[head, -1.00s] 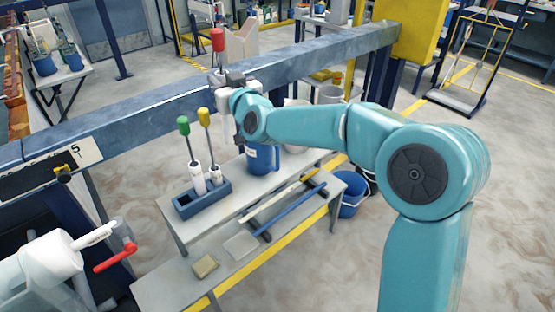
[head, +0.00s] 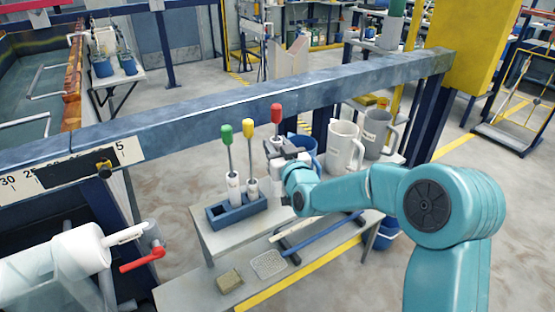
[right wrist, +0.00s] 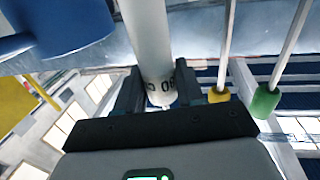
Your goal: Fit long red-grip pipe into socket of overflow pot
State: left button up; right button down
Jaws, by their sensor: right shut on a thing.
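The long red-grip pipe has a red grip (head: 276,113) on top and a thin shaft below it. My right gripper (head: 276,150) is shut on it, holding it upright, close to the blue rack. In the right wrist view the white pipe body (right wrist: 147,38), with dark digits near its end, lies between the gripper fingers (right wrist: 160,92). A blue pot (head: 303,148) stands just behind my gripper, partly hidden by it. I cannot tell whether this is the overflow pot, and no socket shows clearly. My left gripper is not in view.
A blue rack (head: 238,212) holds a green-grip pipe (head: 227,133) and a yellow-grip pipe (head: 248,127) left of my gripper. A white jug (head: 343,147) and grey jug (head: 376,135) stand right. A steel beam (head: 230,105) crosses behind. A red-handled valve (head: 142,261) is at lower left.

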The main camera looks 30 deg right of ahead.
jog(key=shift+f, duration=1.85)
jog(key=shift+d+f+b, duration=0.1)
jog(key=shift+f+b, duration=0.05)
jog(key=shift+b, duration=0.15)
jog(key=c, duration=0.7)
grip_release()
